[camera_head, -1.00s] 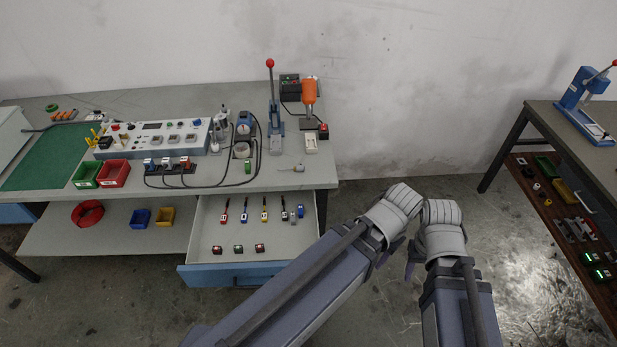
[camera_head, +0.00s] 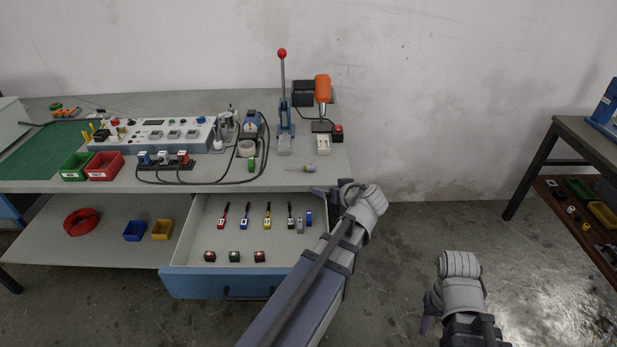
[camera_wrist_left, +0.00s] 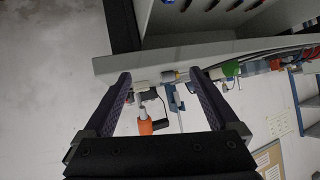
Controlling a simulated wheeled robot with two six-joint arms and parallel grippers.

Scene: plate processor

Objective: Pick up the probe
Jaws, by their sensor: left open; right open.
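A small grey-and-tan tool with a thin tip (camera_head: 303,168), which looks like the probe, lies on the bench top near its front right edge. My left gripper (camera_head: 333,190) is open and empty just in front of the bench's right corner, short of the tool. In the left wrist view my left gripper (camera_wrist_left: 160,78) has its fingers spread, with the small tool (camera_wrist_left: 169,76) showing between them, apart from both. My right gripper (camera_head: 428,312) is open, low at the right over the floor, far from the bench; its fingertips are partly hidden.
The open drawer (camera_head: 205,282) holds several coloured pen-like tools and small blocks. A lever press (camera_head: 284,125) and an orange-topped device (camera_head: 323,95) stand behind the small tool. The bench top (camera_head: 210,180) has cables near it. A second bench (camera_head: 577,137) stands at the right.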

